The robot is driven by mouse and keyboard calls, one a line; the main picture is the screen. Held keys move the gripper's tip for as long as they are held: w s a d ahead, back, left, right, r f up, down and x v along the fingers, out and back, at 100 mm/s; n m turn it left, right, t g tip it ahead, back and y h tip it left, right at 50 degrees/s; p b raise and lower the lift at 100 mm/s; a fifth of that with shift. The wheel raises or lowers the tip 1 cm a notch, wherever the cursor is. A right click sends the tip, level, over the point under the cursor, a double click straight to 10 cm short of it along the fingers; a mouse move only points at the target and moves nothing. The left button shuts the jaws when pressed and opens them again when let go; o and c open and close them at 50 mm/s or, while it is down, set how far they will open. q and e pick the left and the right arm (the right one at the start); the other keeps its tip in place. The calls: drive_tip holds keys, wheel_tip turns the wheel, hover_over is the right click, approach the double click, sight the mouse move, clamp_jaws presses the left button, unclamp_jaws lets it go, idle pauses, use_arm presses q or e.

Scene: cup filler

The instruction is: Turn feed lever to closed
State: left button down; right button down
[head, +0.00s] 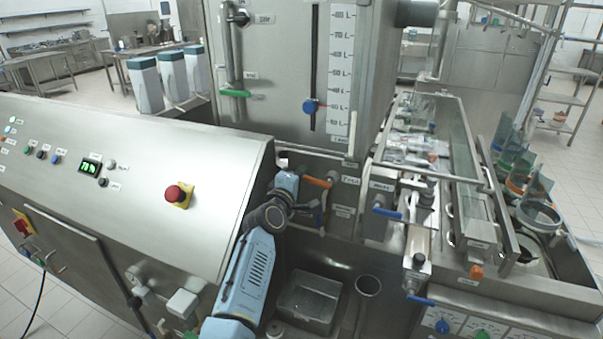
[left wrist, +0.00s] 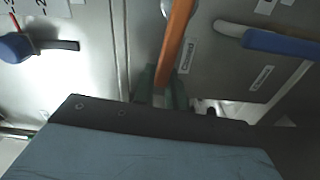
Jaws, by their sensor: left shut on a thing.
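The feed lever has an orange handle (head: 318,182) and sits at the lower front of the tall steel tank, beside a small label too blurred to read surely. In the left wrist view the orange handle (left wrist: 177,40) runs down from the top edge to between my fingers. My left gripper (head: 316,205) reaches in from below and is mostly hidden behind its own wrist in the head view. In the left wrist view my left gripper (left wrist: 163,84) has its dark green fingertips shut on the handle's lower end. My right gripper is in neither view.
A blue-handled lever (head: 387,212) is to the right; another blue handle (head: 420,299) is lower. A green handle (head: 235,93) and a blue level knob (head: 311,106) are on the tank. The sloped control panel (head: 130,150) with a red stop button (head: 175,193) is at the left.

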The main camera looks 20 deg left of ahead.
use_arm(q)
drive_tip(key=shift+f+n, duration=0.5)
drive_tip(key=shift+n, duration=0.2)
drive_tip(key=c, duration=1.4)
unclamp_jaws()
drive_tip(key=shift+c, duration=0.2)
drive_tip(key=shift+s, duration=0.1)
drive_tip(key=s, duration=1.3)
drive_tip(key=shift+d, duration=0.15)
drive_tip(key=shift+s, duration=0.1)
